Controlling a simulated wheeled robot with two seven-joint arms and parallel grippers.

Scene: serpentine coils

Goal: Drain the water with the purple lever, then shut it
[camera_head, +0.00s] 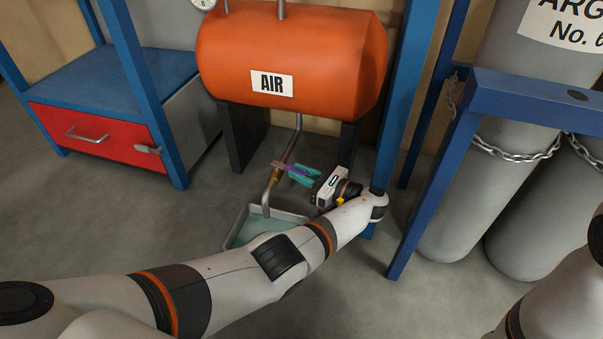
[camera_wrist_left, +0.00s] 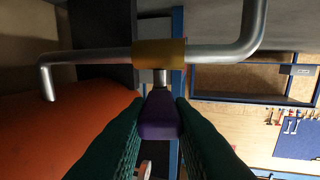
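The purple lever (camera_head: 293,170) sits on a brass valve (camera_head: 275,175) in the grey drain pipe (camera_head: 296,140) under the orange air tank (camera_head: 320,45). In the left wrist view the purple lever (camera_wrist_left: 160,116) points from the brass valve (camera_wrist_left: 158,53) towards the camera, crosswise to the pipe. My left gripper (camera_head: 296,173) has its teal fingers on both sides of the lever, close against it. It appears shut on it. Below the pipe's end, a shallow grey tray (camera_head: 236,226) holds a pale teal surface. I cannot make out a falling stream. My right gripper is out of view.
Dark tank legs (camera_head: 240,135) stand on both sides of the pipe. A blue post (camera_head: 403,90) rises close to my left wrist. A blue rack with chained grey cylinders (camera_head: 465,190) is at right, a red drawer (camera_head: 95,136) at left.

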